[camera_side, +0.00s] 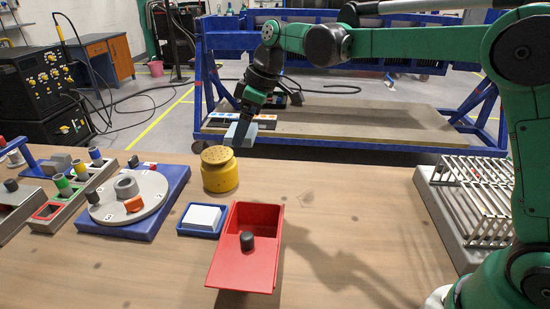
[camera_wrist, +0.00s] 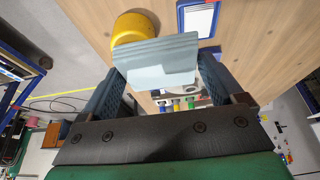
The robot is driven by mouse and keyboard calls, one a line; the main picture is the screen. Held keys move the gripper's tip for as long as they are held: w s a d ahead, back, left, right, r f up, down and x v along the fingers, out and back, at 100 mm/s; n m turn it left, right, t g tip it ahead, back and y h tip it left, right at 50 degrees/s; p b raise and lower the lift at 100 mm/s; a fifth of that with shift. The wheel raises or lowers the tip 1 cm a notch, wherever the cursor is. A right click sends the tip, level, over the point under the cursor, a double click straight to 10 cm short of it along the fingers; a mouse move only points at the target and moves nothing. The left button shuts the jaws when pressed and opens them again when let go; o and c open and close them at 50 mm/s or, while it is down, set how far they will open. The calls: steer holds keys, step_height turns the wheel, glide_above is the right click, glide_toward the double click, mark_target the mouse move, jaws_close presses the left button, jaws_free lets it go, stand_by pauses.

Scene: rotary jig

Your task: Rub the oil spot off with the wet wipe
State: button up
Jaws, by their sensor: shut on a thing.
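My gripper (camera_wrist: 160,80) is shut on a flat, light blue folded wipe (camera_wrist: 160,60). In the side view the gripper (camera_side: 242,120) points down and holds the wipe (camera_side: 241,133) above the table's far edge, just behind and right of a yellow round pot (camera_side: 220,172) with a perforated top. In the wrist view the wipe covers part of the pot (camera_wrist: 133,26). A faint brownish blotch (camera_side: 307,196) lies on the wooden table right of the red box. Several smaller dark marks also dot the wood, and I cannot tell which mark is the oil.
A blue tray (camera_side: 183,232) holds a white block. A red box (camera_side: 238,276) with a black knob stands in front. A round turntable (camera_side: 128,208) on a blue base is at left. A slatted metal rack (camera_side: 440,190) is at right. The table's middle right is clear.

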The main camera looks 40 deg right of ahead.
steer(key=s+d+f, duration=0.3)
steer(key=d+f, duration=0.1)
steer(key=d, duration=0.3)
glide_toward(301, 199)
steer(key=shift+w+f, duration=0.2)
steer(key=shift+f, duration=2.15)
steer(key=shift+x, duration=0.8)
steer(key=shift+c, duration=0.5)
steer(key=shift+w+a, duration=1.2)
steer(key=shift+s+d, duration=0.35)
steer(key=shift+d, duration=0.1)
steer(key=shift+s+d+f, duration=0.15)
steer(key=shift+s+d, duration=0.9)
steer(key=shift+d, duration=0.05)
steer(key=shift+a, duration=0.25)
steer(key=shift+w+a, duration=1.35)
steer(key=shift+a, duration=0.05)
steer(key=shift+s+d, duration=0.65)
steer(key=shift+d, duration=0.1)
steer(key=shift+s+d, duration=0.8)
steer(key=shift+r, duration=4.1)
